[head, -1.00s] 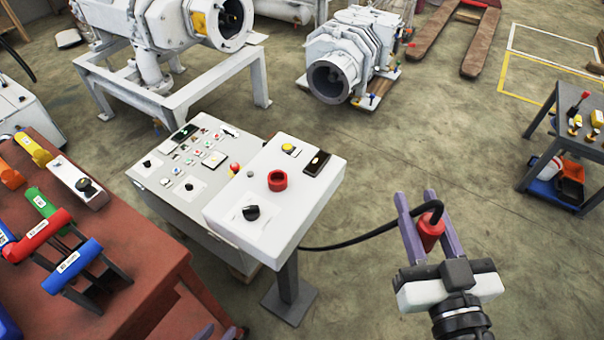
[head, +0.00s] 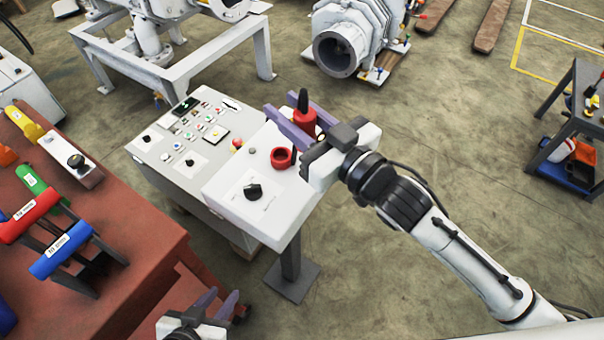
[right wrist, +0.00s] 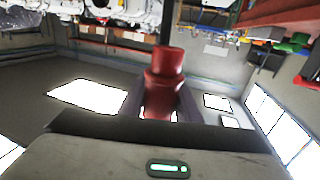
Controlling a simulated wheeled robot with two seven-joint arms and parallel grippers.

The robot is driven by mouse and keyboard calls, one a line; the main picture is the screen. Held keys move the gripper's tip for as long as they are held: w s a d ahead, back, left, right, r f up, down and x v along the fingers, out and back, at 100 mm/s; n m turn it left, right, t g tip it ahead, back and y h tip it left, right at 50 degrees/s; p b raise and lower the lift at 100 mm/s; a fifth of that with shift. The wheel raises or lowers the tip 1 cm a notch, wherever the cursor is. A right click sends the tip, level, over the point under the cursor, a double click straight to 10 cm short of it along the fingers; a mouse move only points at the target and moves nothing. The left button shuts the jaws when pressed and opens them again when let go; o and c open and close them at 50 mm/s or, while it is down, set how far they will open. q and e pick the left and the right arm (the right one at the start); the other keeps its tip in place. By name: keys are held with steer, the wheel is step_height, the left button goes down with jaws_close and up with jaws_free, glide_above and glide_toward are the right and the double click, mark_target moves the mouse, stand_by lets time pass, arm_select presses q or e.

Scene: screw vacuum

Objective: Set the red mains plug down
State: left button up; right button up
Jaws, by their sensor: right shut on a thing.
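The red mains plug (head: 305,121) is in my right gripper (head: 291,107), over the back right part of the white control box (head: 225,190). Its black cable end points up. The purple fingers are shut on it. In the right wrist view the red plug (right wrist: 163,75) stands between the fingers. A red ring-shaped socket (head: 282,157) on the box top is just below and left of the plug in the head view. I cannot tell whether the plug touches the box. My left gripper (head: 217,300) is empty and open at the bottom edge of the head view.
A grey button panel (head: 185,135) adjoins the box, with a black knob (head: 253,191) on the box front. A red-brown table (head: 130,240) with coloured handles stands at left. A dark trolley (head: 575,125) stands at right. The floor between is clear.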

steer(key=shift+a+f+b, duration=0.1)
steer(key=shift+f+b, duration=0.45)
steer(key=shift+f, duration=4.3)
steer(key=o, duration=1.1)
steer(key=shift+f, duration=0.15)
steer(key=v, duration=1.2)
steer(key=s+d+f+m+g+h, duration=0.2)
steer(key=s+d+f+h, duration=0.1)
steer(key=f, duration=0.5)
steer(key=s+d+f+m+g+h, duration=0.1)
steer(key=s+d+f+m+h, duration=0.1)
steer(key=s+f, duration=0.3)
steer(key=s+d+f+m+g+h, duration=0.1)
steer(key=s+d+f+h, duration=0.3)
steer(key=f, duration=0.8)
steer(key=shift+s+d+m+g, duration=0.2)
steer(key=shift+s+m+g, duration=0.25)
steer(key=shift+g, duration=0.35)
